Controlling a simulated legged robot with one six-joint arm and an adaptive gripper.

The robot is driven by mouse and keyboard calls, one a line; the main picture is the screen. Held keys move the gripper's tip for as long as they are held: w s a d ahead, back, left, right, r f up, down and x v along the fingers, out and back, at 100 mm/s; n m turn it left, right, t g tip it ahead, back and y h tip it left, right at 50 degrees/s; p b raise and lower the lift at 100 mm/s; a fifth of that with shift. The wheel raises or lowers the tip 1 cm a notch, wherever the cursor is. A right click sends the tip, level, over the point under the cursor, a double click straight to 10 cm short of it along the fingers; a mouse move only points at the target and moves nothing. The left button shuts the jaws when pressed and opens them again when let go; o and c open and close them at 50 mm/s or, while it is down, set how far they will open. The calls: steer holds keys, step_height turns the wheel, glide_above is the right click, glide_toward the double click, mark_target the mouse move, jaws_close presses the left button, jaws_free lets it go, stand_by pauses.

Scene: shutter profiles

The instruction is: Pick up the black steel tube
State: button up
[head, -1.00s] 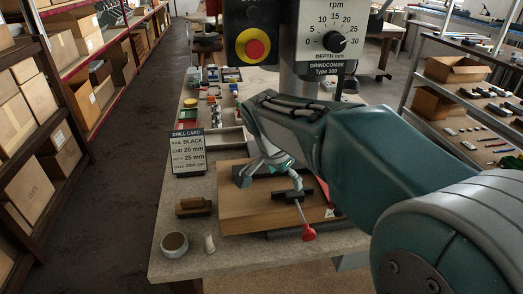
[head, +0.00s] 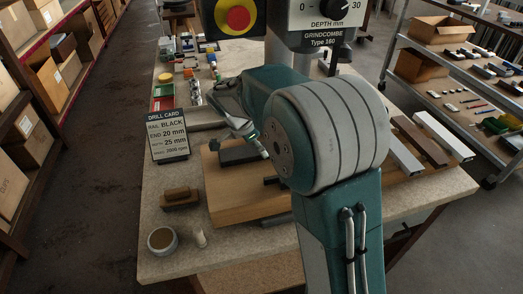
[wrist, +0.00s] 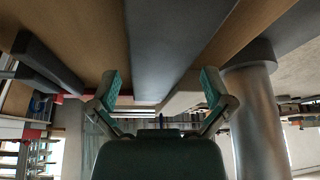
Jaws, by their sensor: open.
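A dark grey bar-like profile (wrist: 165,45), which may be the black steel tube, runs lengthwise through the upper middle of the wrist view, with wood-coloured surface on both sides. My gripper (wrist: 158,90) is open, its two teal-padded fingers on either side of the profile's near end. I see no contact, and the exact gap is unclear. In the head view, a dark piece (head: 240,155) lies on the wooden board (head: 240,203) beside my gripper (head: 262,152). My arm hides much of the board, so I cannot tell how far the piece extends.
A drill card (head: 168,135), brown block (head: 181,198), round pot (head: 162,241) and small pale peg (head: 200,237) stand left of the board. Brown (head: 418,140) and white (head: 445,137) profiles lie at the right. A metal cylinder (wrist: 255,115) stands close right in the wrist view.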

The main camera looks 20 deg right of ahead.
steer(key=shift+d+f, duration=0.2)
steer(key=shift+f, duration=0.3)
steer(key=shift+w, duration=0.1)
steer(key=c, duration=1.1)
